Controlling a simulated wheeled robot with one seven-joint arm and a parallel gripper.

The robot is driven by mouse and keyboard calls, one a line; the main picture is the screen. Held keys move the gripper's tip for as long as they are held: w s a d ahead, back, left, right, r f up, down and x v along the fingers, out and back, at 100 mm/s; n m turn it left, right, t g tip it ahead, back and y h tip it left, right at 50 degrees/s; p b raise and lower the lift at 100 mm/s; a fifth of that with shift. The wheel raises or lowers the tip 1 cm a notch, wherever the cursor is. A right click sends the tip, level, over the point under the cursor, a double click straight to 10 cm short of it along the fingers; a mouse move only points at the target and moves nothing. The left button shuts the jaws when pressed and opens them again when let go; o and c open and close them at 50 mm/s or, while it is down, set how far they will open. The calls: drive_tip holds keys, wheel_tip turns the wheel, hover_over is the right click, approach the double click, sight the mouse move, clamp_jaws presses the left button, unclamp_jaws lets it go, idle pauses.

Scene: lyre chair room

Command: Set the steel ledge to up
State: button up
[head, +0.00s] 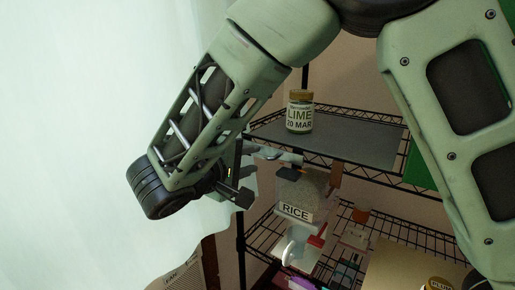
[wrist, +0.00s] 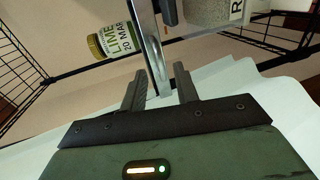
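The steel ledge (wrist: 152,52) shows in the wrist view as a narrow pale grey strip, seen nearly edge-on. Its near end lies between my two fingers. In the head view it seems to be the light grey bar (head: 277,153) at the near edge of the upper shelf, just right of my gripper. My gripper (wrist: 160,80) is open, with one finger on each side of the strip and some space beside it. I cannot tell whether a finger touches it. In the head view my gripper (head: 246,178) is partly hidden by my wrist.
A jar labelled LIME (head: 299,112) stands on the upper shelf's grey surface (head: 355,140). A RICE container (head: 298,196) is below, above the lower wire shelf (head: 400,235). A white pitcher (head: 294,246) is lower down. A pale curtain (head: 80,80) hangs at left.

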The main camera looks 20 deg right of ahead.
drive_tip(key=shift+p+x, duration=0.45)
drive_tip(key=shift+x, duration=1.3)
clamp_jaws()
drive_tip(key=shift+r+b, duration=0.75)
drive_tip(key=shift+r, duration=2.05)
unclamp_jaws()
drive_tip(key=b+v, duration=0.6)
drive_tip(key=v, duration=1.1)
drive_tip(key=shift+a, duration=0.25)
